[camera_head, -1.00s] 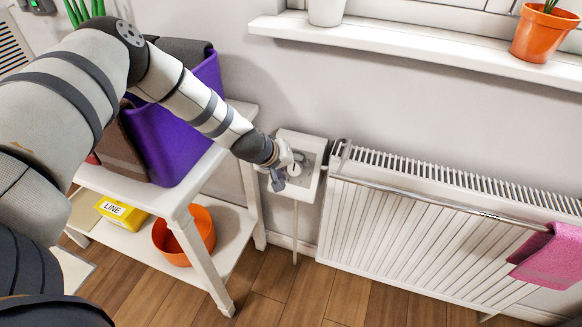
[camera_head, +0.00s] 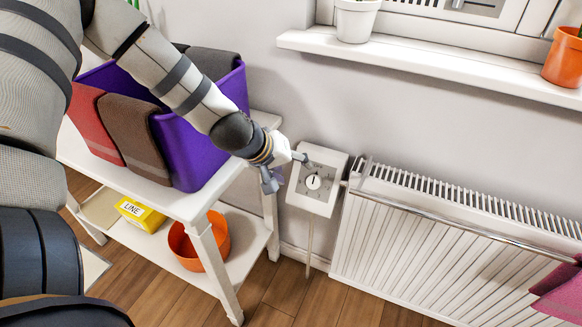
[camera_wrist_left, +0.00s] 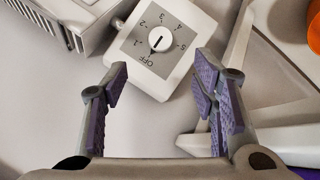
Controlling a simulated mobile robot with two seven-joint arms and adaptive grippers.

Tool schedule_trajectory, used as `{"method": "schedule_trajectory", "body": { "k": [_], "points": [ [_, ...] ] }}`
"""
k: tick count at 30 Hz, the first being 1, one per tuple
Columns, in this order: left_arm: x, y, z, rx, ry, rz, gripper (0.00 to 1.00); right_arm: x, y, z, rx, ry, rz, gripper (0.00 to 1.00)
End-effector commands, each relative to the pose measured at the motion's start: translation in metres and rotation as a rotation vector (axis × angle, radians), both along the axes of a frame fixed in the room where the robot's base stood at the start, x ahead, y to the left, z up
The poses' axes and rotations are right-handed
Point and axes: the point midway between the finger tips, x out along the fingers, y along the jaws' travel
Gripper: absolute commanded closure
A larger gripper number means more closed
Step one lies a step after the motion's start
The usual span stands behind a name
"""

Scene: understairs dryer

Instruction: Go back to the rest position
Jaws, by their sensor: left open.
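My left gripper (camera_head: 287,170) is beside the left edge of a white box with a round dial (camera_head: 313,182), between the box and the table. In the left wrist view my left gripper (camera_wrist_left: 160,85) is open and empty, its purple-padded fingers spread apart. The dial box (camera_wrist_left: 160,43) lies beyond the fingertips there, with nothing held. Its knob has marks reading OFF and several numbers, and its line lies near OFF. My right gripper is not in view.
A radiator (camera_head: 440,240) with a pink cloth (camera_head: 560,290) stands right of the dial. A white table (camera_head: 180,203) holds a purple basket (camera_head: 205,150) with cloths. An orange bowl (camera_head: 213,245) and a yellow box (camera_head: 140,214) sit on its lower shelf. A windowsill (camera_head: 430,62) juts out above.

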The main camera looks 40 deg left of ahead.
Motion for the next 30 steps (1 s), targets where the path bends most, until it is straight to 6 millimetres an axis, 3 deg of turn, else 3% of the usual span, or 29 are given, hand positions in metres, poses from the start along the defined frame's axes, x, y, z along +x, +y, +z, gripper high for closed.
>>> {"method": "schedule_trajectory", "body": {
  "k": [11, 14, 17, 21, 24, 27, 30],
  "points": [
    [-0.001, -0.001, -0.002, 0.003, 0.005, -0.004, 0.47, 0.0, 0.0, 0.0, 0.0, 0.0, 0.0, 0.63],
    [-0.026, -0.016, -0.026, 0.044, 0.08, -0.06, 0.47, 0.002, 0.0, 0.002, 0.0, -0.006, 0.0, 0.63],
    [-0.092, -0.047, -0.075, 0.12, 0.246, -0.192, 0.47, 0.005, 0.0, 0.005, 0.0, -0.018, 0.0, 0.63],
    [-0.215, -0.083, -0.127, 0.2, 0.496, -0.414, 0.47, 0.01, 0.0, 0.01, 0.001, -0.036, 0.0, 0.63],
    [-0.296, -0.099, -0.14, 0.221, 0.64, -0.554, 0.47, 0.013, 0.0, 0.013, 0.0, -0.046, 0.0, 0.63],
    [-0.355, -0.106, -0.141, 0.223, 0.741, -0.656, 0.47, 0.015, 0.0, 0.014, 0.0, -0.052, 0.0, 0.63],
    [-0.385, -0.11, -0.138, 0.219, 0.793, -0.709, 0.47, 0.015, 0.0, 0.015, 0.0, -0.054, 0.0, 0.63]
  ]
}}
